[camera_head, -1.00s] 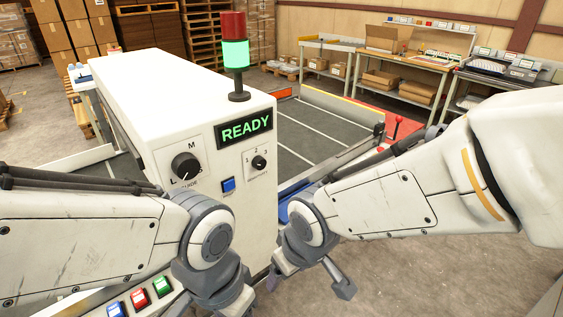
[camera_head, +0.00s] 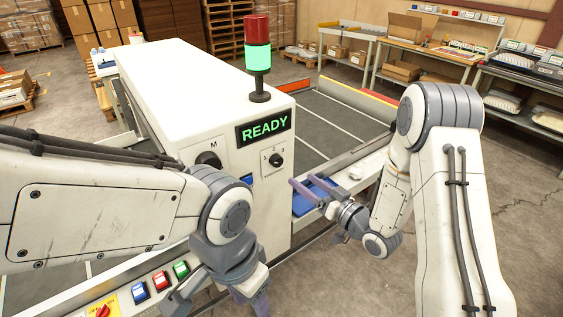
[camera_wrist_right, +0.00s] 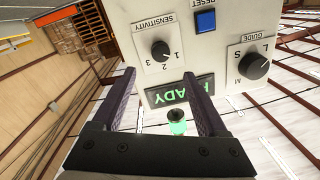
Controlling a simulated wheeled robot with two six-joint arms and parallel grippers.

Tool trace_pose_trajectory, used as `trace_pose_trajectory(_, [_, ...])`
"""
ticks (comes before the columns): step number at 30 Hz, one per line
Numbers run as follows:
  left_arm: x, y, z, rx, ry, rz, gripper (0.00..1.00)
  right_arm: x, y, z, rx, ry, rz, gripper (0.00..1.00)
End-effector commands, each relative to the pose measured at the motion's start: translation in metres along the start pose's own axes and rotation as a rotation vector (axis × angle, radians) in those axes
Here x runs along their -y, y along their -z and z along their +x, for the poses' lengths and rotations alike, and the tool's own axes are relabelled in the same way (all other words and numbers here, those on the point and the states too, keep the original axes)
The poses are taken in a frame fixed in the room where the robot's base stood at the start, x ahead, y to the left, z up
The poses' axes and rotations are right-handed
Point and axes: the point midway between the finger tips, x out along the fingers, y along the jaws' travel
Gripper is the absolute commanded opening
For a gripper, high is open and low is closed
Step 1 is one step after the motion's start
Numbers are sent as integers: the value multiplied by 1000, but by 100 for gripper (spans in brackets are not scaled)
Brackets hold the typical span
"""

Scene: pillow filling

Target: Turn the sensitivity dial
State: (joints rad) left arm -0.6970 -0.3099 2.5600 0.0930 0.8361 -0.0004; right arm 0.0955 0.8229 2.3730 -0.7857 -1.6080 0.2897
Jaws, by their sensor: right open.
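The sensitivity dial (camera_head: 275,160) is a small black knob on a white plate marked 1, 2, 3, below the green READY display (camera_head: 263,130). It shows upside down in the right wrist view (camera_wrist_right: 160,50), ahead of the fingertips. I cannot tell exactly which number it points at. My right gripper (camera_head: 303,182) is open and empty, its fingers aimed at the panel, apart from the dial and to its lower right in the head view. Its two fingers (camera_wrist_right: 159,75) frame the space below the dial in the wrist view. My left gripper (camera_head: 252,300) hangs low in front of the machine, partly cut off.
A blue reset button (camera_head: 247,179) and the larger guide knob (camera_head: 208,160) sit left of the dial. A light tower (camera_head: 258,60) stands on the machine top. Coloured buttons (camera_head: 160,281) line the lower front. A grey conveyor bed (camera_head: 325,125) lies behind.

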Motion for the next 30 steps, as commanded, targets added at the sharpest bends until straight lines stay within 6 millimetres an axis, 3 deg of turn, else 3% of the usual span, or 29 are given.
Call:
trace_pose_trajectory(15, [-2,2,-32,0,0,-1,50,2,2,85,-1,3,-3,76])
trace_pose_trajectory(21, [-3,2,-36,0,0,-1,50,1,1,100,-1,2,-2,76])
trace_pose_trajectory(29, [-2,2,-35,0,0,-2,50,1,0,101,-1,0,-2,76])
trace_pose_trajectory(30, [-2,2,-35,0,0,-1,50,1,0,101,-1,0,-2,68])
